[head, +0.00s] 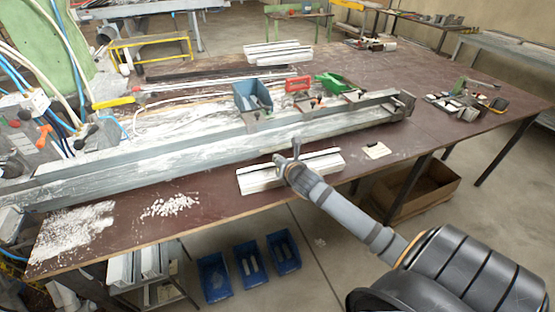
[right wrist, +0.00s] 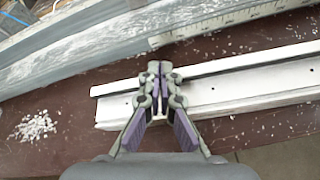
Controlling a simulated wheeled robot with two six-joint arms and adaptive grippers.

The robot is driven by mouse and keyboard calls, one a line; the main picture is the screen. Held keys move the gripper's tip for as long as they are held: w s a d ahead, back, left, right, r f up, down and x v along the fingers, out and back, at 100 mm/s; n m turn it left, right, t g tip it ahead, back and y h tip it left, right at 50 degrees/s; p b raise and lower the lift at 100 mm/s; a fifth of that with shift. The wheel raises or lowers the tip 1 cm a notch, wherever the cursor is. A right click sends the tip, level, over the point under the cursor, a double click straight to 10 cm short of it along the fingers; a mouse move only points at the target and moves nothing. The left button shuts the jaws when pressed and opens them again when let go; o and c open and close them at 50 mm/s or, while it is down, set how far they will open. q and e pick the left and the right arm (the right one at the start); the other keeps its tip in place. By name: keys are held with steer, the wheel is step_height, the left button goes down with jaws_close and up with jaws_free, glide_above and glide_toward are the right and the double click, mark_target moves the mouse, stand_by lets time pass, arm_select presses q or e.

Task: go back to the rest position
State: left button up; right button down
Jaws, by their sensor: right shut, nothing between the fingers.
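My right gripper (head: 288,160) is at the front edge of the bench, over a white profile (head: 262,180) that lies flat on the brown table top. In the right wrist view the fingers (right wrist: 159,68) are shut with nothing between them. They overlap the white profile (right wrist: 240,92) in that view; whether they touch it I cannot tell. Part of the profile is hidden behind the gripper. My left gripper is not in view.
A long grey clamp rail (head: 200,148) runs behind the profile. A blue bin (head: 245,96), red holder (head: 298,85) and green bin (head: 333,83) stand behind it. White chips (head: 170,206) lie left. The table's right part (head: 440,135) has bare room. Blue crates (head: 249,262) stand below.

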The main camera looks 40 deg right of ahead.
steer(key=s+a+f+m, duration=0.1)
steer(key=s+m, duration=0.1)
steer(key=s+a+f+m+g, duration=0.1)
steer(key=f+m, duration=0.1)
steer(key=s+a+f+m+g, duration=0.1)
steer(key=s+a+f+m, duration=0.1)
steer(key=m, duration=0.1)
steer(key=shift+s, duration=0.35)
steer(key=s+a+f+m+g+y, duration=0.1)
steer(key=s+a+f+m+g, duration=0.3)
steer(key=s+m, duration=0.65)
steer(key=s+a+f+m+g+y, duration=0.1)
steer(key=s+a+m+g, duration=0.3)
steer(key=s+m, duration=0.6)
step_height(320, 180, down, 27)
steer(key=s+d+m, duration=0.1)
steer(key=s, duration=0.1)
steer(key=s+d+f+g, duration=0.1)
steer(key=s+f, duration=1.4)
steer(key=s, duration=0.3)
steer(key=shift+d+f, duration=0.2)
steer(key=shift+f, duration=0.05)
steer(key=shift+m, duration=0.35)
